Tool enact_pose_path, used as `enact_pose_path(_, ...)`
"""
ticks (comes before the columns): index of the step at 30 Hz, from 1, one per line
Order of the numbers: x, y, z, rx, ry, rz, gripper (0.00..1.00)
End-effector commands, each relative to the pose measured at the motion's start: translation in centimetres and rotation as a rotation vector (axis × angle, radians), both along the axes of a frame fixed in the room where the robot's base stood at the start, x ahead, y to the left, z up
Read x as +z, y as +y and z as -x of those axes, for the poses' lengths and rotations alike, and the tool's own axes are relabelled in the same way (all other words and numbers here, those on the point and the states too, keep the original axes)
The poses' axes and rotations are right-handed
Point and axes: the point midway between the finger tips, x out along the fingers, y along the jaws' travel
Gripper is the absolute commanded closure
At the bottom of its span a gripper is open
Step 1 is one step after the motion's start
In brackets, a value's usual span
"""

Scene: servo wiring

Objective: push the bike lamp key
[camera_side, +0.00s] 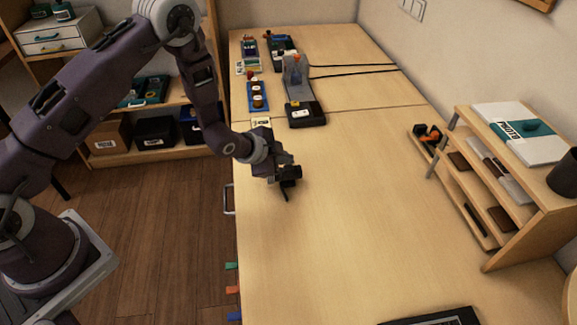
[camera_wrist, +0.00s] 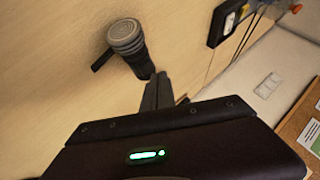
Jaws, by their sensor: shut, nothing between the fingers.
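A dark, cylindrical object with a ridged grey round end, which looks like the bike lamp (camera_wrist: 127,38), stands out from the light wooden surface in the wrist view. A dark bar shows beside it. Its key cannot be told for sure. In the side view a small black body, likely the lamp (camera_side: 291,172), is right at my gripper and partly mixed with it. My gripper (camera_side: 285,194) is shut and empty, low over the table near its left edge. In the wrist view the closed fingertips (camera_wrist: 158,78) are close to the lamp's lower end; whether they touch it cannot be told.
A black device with a white label (camera_side: 304,115) and a blue tray (camera_side: 258,97) stand farther back on the table (camera_side: 350,210). A wooden shelf rack (camera_side: 483,262) with several items stands at the right. The table's middle is clear. A black-framed item (camera_side: 440,318) lies at the front edge.

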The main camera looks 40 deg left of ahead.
Motion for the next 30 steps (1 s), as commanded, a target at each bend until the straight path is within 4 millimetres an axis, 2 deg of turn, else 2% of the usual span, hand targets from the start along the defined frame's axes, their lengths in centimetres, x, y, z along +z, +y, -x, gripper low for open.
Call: enact_pose_path(30,-0.98,-0.02,-0.01,0.0,0.0,0.0,1.0)
